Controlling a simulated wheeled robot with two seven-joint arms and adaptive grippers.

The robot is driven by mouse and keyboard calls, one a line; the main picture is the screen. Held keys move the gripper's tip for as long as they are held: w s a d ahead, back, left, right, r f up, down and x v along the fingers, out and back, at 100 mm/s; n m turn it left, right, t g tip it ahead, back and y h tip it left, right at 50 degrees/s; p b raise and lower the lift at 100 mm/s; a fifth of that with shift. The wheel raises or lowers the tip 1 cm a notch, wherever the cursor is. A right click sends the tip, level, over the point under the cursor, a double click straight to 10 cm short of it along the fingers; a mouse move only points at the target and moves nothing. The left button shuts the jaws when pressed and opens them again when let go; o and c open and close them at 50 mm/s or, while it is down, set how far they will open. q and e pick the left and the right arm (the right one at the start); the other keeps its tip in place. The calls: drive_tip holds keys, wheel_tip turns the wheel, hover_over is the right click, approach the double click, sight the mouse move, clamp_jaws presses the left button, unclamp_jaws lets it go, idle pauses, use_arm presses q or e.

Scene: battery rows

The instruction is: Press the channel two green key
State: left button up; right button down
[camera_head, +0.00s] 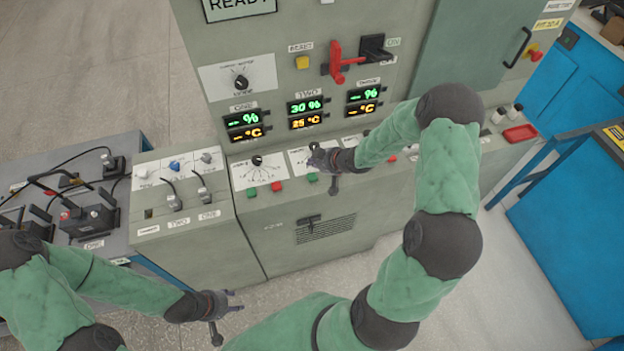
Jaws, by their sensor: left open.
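The control cabinet (280,225) has a sloping key panel with a row of small keys along its front. The channel two green key (312,177) sits below the middle dial plate (298,160), under the TWO display. My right gripper (314,156) is just above and behind this key, over the dial plate, and hides part of the plate and any dial on it. I cannot tell whether it touches the panel or whether its fingers are apart. My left gripper (234,300) is open and empty over the floor in front of the cabinet.
Channel one has a green key (252,192) and a red key (277,186). The TWO display (305,107) reads 30 % and 25 °C; its neighbours show dashes. A red lever (340,63) sticks out above. A bench with battery testers (90,215) stands left; a blue cabinet (575,240) stands right.

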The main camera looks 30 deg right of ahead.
drive_tip(key=b, duration=0.3)
hover_over(313, 178)
wheel_tip(313, 178, down, 4)
drive_tip(key=shift+f, duration=0.15)
drive_tip(key=shift+f+b, duration=0.75)
drive_tip(key=shift+f, duration=0.15)
idle(0.5)
drive_tip(key=shift+f, duration=0.25)
drive_tip(key=shift+f+b, duration=0.4)
idle(0.7)
drive_tip(key=shift+r, duration=0.15)
drive_tip(key=shift+r+p, duration=0.7)
drive_tip(key=shift+p, duration=0.15)
